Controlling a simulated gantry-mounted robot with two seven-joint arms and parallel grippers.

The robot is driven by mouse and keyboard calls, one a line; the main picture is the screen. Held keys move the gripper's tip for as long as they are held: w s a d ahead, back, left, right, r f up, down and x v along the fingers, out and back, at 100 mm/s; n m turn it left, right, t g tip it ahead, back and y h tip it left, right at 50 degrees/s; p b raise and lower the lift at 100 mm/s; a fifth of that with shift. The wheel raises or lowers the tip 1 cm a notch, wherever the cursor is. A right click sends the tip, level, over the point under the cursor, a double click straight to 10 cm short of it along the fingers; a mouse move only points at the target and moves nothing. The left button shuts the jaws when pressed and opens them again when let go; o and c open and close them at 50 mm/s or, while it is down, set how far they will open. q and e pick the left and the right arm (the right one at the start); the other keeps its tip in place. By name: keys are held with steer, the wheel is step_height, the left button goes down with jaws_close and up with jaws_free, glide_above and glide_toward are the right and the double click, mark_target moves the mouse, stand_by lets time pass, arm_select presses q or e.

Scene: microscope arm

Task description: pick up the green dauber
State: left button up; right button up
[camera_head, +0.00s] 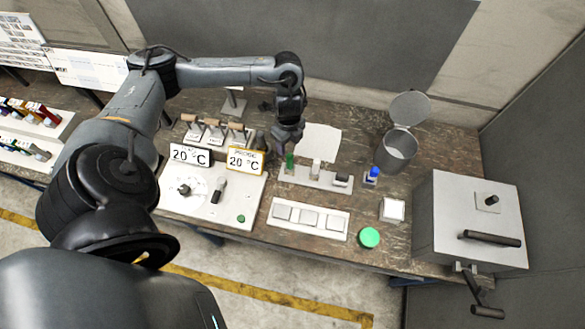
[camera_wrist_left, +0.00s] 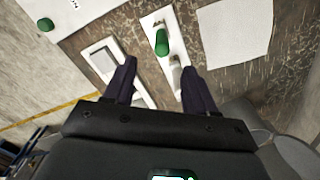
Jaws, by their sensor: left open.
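The green dauber (camera_head: 290,160) stands at the left end of a white rack (camera_head: 318,178) on the table. It also shows in the left wrist view (camera_wrist_left: 162,42), at the top centre, just beyond the fingertips. My left gripper (camera_head: 281,143) is above that end of the rack. Its two fingers (camera_wrist_left: 159,66) are apart, with nothing held between them. The lower part of the dauber is hidden by the rack. My right gripper is not in view.
A panel with 20 °C displays (camera_head: 245,160) is on the left. A tray of white squares (camera_head: 308,217) and a green disc (camera_head: 369,237) lie nearer. A metal bin (camera_head: 398,150) and grey box (camera_head: 468,220) stand right.

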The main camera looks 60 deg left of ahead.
mark_target(290, 155)
arm_select(q)
step_height(290, 155, down, 5)
steer(key=shift+w+d+b, duration=0.15)
steer(key=shift+b, duration=0.65)
steer(key=shift+f+p, duration=0.3)
steer(key=shift+f, duration=2.4)
jaws_close()
